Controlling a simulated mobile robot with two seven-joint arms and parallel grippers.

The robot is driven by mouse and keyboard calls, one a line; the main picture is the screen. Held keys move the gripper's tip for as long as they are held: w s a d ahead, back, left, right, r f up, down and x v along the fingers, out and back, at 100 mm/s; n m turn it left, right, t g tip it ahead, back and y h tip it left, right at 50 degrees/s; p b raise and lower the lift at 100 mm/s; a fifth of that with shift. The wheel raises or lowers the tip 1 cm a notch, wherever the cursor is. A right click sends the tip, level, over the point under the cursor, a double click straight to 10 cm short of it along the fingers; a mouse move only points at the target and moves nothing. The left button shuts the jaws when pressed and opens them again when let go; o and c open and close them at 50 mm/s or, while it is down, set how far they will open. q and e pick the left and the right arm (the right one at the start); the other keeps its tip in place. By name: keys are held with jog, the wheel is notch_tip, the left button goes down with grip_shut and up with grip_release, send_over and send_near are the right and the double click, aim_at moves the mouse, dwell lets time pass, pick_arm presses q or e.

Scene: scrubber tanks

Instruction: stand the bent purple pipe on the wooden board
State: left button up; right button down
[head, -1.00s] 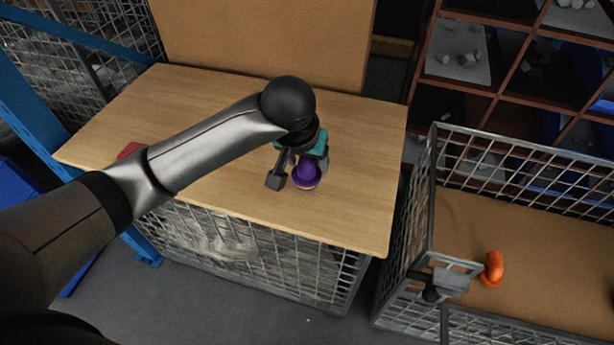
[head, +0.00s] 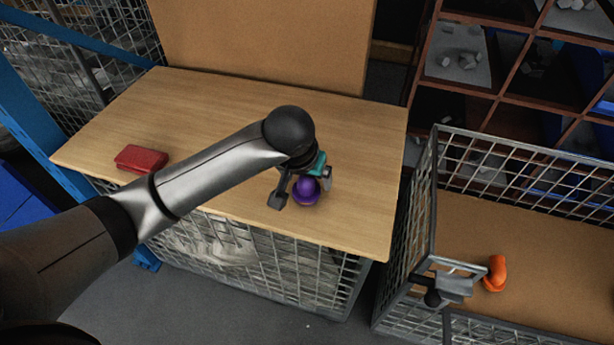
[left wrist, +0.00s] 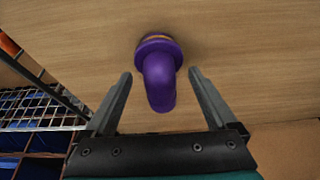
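The bent purple pipe (head: 306,191) is at the wooden board (head: 350,215), near its front edge. In the left wrist view, the pipe (left wrist: 160,80) shows a flange with a yellow ring at the far end and its bend towards me. I cannot tell whether its flange rests flat on the board. My left gripper (head: 302,192) is open, and its fingers (left wrist: 160,73) are on either side of the pipe, with gaps on both sides. My right gripper (head: 450,285) is at the basket's near left corner; its finger opening is unclear.
A red box (head: 141,158) lies at the board's left. An orange bent pipe (head: 495,273) is in the wire basket (head: 434,200) at the right, close to my right gripper. A shelf with compartments (head: 480,90) stands behind. The board's middle is clear.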

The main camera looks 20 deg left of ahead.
pick_arm(q)
jog(key=shift+o, duration=0.4)
pick_arm(e)
jog(key=shift+w, duration=0.15)
pick_arm(q)
jog(key=shift+r, duration=0.15)
jog(key=p+v, duration=0.3)
jog(key=v, duration=0.9)
pick_arm(e)
jog(key=shift+g, duration=0.4)
jog(key=s+a+r, duration=0.2)
jog(key=s, duration=0.1)
jog(key=shift+s+a+r, duration=0.2)
jog(key=shift+s+r, duration=0.1)
jog(key=shift+r, duration=0.05)
